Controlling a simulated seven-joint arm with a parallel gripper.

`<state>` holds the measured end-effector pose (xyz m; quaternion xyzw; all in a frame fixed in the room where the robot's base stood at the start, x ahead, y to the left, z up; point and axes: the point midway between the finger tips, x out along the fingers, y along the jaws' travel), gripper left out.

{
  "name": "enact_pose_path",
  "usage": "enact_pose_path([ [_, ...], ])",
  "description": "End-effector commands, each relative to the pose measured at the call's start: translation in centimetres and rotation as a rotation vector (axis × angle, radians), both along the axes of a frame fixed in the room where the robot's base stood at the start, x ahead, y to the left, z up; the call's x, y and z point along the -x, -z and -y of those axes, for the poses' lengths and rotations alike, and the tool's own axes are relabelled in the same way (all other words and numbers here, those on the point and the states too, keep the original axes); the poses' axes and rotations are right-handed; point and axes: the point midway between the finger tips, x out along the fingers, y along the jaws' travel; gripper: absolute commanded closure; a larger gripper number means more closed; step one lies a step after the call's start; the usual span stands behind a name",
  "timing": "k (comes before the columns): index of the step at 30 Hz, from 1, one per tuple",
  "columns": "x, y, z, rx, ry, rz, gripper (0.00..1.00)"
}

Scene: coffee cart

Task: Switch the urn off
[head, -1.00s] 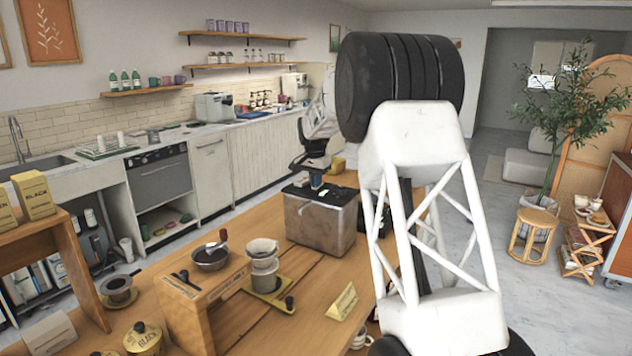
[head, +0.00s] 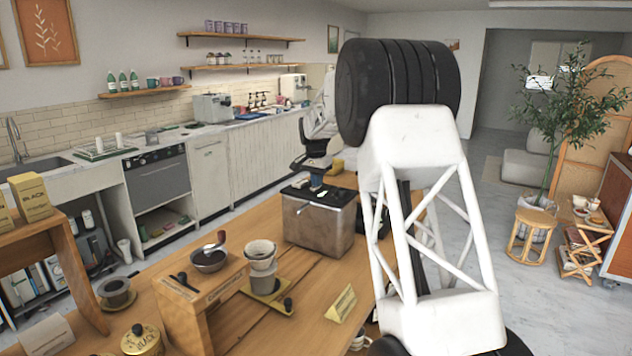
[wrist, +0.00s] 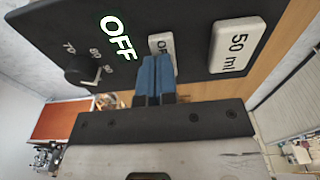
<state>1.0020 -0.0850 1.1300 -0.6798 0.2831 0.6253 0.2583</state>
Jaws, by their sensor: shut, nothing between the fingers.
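The urn (head: 320,228) is a steel box with a black top panel, standing on the wooden counter. In the wrist view, the black panel (wrist: 150,25) carries a glowing "OFF" readout (wrist: 117,37), a dial (wrist: 88,70) marked 70, 80 and 90, a pale button (wrist: 160,43) and a "50 ml" button (wrist: 238,46). My gripper (wrist: 157,62) is shut and empty. Its blue fingertips overlap the lower part of the pale button and hide part of its lettering, which starts "O". Contact cannot be told. In the head view, my gripper (head: 316,184) is over the urn's top.
My white arm link covers the counter's right side.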

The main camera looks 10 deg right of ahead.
Motion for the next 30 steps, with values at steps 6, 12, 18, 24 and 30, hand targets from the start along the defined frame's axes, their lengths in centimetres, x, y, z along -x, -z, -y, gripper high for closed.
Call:
enact_pose_path([
  [6,0.2,-2.6,-0.3,-0.001,-0.001,0.002,1.00],
  [12,0.5,-6.4,-0.7,-0.001,-0.002,0.008,1.00],
  [18,0.7,-9.8,-1.0,-0.001,-0.003,0.008,1.00],
  [24,0.8,-12.5,-1.2,-0.001,-0.003,0.008,1.00],
  [30,0.9,-13.7,-1.3,-0.001,-0.003,0.010,1.00],
])
